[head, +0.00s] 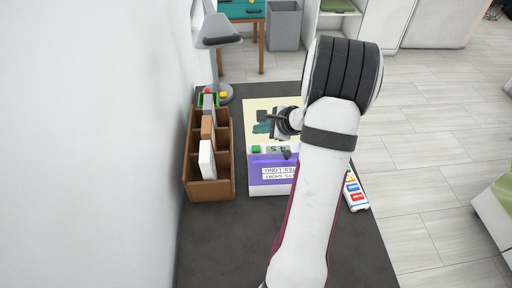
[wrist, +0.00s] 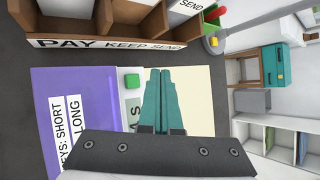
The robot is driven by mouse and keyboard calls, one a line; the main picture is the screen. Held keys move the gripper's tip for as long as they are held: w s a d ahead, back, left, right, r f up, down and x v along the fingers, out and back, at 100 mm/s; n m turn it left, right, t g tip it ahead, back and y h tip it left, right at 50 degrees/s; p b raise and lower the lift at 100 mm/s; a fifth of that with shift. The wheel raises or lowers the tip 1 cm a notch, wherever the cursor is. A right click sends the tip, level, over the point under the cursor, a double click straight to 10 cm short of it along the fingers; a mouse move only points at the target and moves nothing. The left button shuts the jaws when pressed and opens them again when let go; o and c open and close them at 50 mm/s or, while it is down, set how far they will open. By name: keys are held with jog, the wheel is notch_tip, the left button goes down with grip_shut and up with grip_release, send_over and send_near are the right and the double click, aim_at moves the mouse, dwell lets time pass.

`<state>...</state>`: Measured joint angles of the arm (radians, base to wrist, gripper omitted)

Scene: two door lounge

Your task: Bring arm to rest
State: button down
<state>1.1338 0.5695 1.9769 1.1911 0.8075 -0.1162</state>
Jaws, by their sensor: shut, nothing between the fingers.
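My gripper (wrist: 162,98) shows in the wrist view with its teal fingers together and nothing between them. It is above the table, over a cream sheet (wrist: 198,82) and beside a purple box (wrist: 80,110) with a green button (wrist: 132,81). In the head view my gripper (head: 262,127) is partly hidden by my own arm, which reaches over the dark table (head: 208,240). I cannot tell how high the fingers are above the sheet.
A brown wooden sorter (head: 225,185) with upright cards stands left, near the white wall. A grey lamp (head: 217,32) stands behind it. A white box with coloured marks (head: 355,192) lies right of my arm. A teal cabinet (head: 241,8) and grey bin (head: 285,25) stand beyond the table.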

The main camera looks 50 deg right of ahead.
jog(key=shift+a, duration=0.1)
jog(key=w+a+r+n+g+y, duration=0.1)
jog(key=w+a+r+n+y, duration=0.15)
jog(key=a, duration=0.55)
jog(key=w+a+r+n+y, duration=0.1)
jog(key=a+r+n, duration=0.3)
jog(key=a, duration=0.3)
jog(key=s+a+r+n+g+y, duration=0.1)
jog(key=s+a+r+n+g, duration=0.15)
jog(key=a, duration=0.45)
jog(key=s+a+r+n+g+y, duration=0.1)
jog(key=s+a+n, duration=0.15)
jog(key=a, duration=0.55)
jog(key=s+a+n+g+h, duration=0.1)
jog(key=s+a+n+g, duration=0.1)
jog(key=s+n, duration=0.3)
jog(key=s+a+n+g+h, duration=0.2)
jog(key=s+a+n, duration=0.3)
jog(key=s, duration=0.7)
jog(key=shift+s+a+f+g, duration=0.2)
jog(key=shift+a+f+g, duration=0.15)
jog(key=shift+g, duration=0.1)
